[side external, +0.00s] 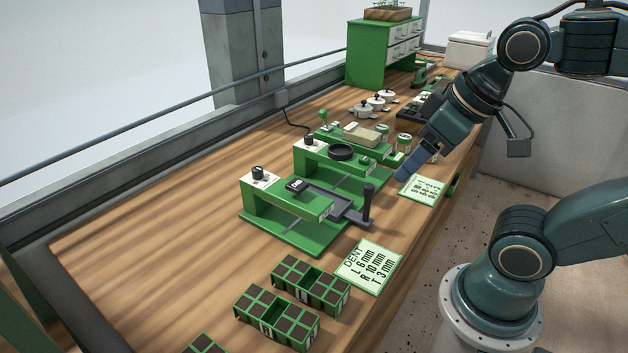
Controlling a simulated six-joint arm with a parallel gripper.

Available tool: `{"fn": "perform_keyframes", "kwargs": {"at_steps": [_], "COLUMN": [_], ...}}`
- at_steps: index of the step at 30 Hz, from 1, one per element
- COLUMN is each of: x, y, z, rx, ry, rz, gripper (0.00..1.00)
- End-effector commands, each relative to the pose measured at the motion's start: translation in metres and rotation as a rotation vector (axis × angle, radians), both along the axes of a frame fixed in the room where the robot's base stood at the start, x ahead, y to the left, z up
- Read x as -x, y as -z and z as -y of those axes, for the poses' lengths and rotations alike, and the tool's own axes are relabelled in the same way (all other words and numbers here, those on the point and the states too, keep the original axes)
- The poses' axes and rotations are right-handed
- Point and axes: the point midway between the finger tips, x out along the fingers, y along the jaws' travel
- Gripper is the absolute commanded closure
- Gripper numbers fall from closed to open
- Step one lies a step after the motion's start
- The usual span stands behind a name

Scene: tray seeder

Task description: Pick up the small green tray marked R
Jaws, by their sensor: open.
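Several small green trays with dark square cells lie near the front of the wooden bench. One tray (329,296) is beside the DENT card, a second tray (291,333) is in front of it, and a third tray (206,343) is cut off by the bottom edge. My gripper (404,176) is open, well behind and above the trays, near the green machines. It touches no tray; its fingers overlap in this view.
A card (370,266) reads DENT, L 6 mm, R 10 mm, T 3 mm. A green press (290,235) with an upright dark handle stands between the trays and my gripper. More machines and a drawer cabinet (375,60) stand behind. The bench's left front is clear.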

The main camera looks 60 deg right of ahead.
Motion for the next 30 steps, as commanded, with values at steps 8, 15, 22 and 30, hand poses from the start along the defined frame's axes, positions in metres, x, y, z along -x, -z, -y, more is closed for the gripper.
{"fn": "perform_keyframes", "kwargs": {"at_steps": [8, 15, 22, 30], "x": [-0.012, -0.037, -0.06, -0.08], "y": [0.004, 0.017, 0.038, 0.067], "z": [-0.01, -0.037, -0.07, -0.111], "rx": [0.032, 0.092, 0.128, 0.124], "ry": [-0.132, -0.456, -0.833, -1.264], "rz": [-0.033, -0.095, -0.137, -0.139], "gripper": [0.36, 0.36, 0.36, 0.36]}}
